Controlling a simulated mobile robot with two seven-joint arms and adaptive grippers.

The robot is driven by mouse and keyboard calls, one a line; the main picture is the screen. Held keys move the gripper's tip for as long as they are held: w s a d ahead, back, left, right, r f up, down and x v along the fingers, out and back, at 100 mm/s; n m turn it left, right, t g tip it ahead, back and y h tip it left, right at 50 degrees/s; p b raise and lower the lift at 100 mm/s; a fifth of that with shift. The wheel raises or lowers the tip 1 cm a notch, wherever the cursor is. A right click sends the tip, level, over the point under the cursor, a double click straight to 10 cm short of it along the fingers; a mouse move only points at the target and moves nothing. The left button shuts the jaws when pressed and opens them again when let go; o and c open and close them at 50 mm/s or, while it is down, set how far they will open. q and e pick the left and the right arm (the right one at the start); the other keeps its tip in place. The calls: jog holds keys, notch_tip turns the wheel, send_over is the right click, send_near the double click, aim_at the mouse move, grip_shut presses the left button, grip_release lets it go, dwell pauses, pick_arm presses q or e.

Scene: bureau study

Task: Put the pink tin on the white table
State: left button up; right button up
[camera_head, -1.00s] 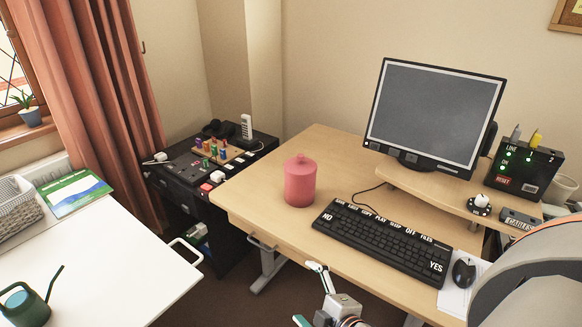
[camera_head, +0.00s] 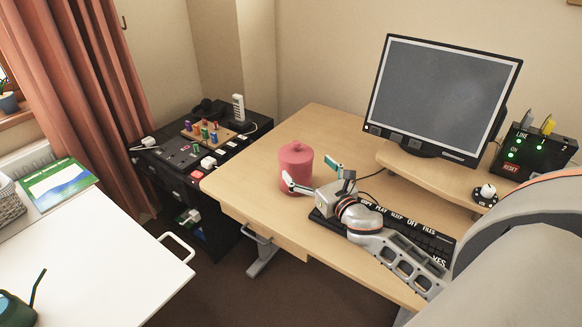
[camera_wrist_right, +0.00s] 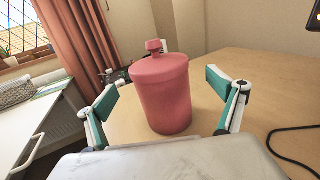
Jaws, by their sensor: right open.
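The pink tin (camera_head: 295,163), a lidded cylinder with a knob, stands upright on the wooden desk (camera_head: 262,212). My right gripper (camera_head: 312,174) is open in front of the tin, its fingers toward it. In the right wrist view the tin (camera_wrist_right: 164,100) stands between and beyond the two open fingertips (camera_wrist_right: 165,95), with gaps on both sides. The white table (camera_head: 105,255) is at the lower left of the head view; it also shows at the left of the right wrist view (camera_wrist_right: 45,112). My left gripper is not in view.
A keyboard (camera_head: 435,247) lies under my right arm, and a monitor (camera_head: 440,95) stands behind. A green watering can (camera_head: 17,308) and a booklet (camera_head: 58,187) are on the white table. A black cabinet (camera_head: 180,170) with small items stands between table and desk. Much of the white table is clear.

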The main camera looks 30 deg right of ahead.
aim_at(296, 151)
jog(key=shift+w+d+r, duration=0.1)
jog(key=shift+w+r, duration=0.05)
jog(key=shift+w, duration=1.6)
jog(key=shift+w+r, duration=0.15)
jog(key=shift+w, duration=1.55)
jog(key=c, duration=1.8)
jog(key=shift+r, duration=0.15)
jog(key=shift+c, duration=1.3)
jog(key=shift+r, duration=0.1)
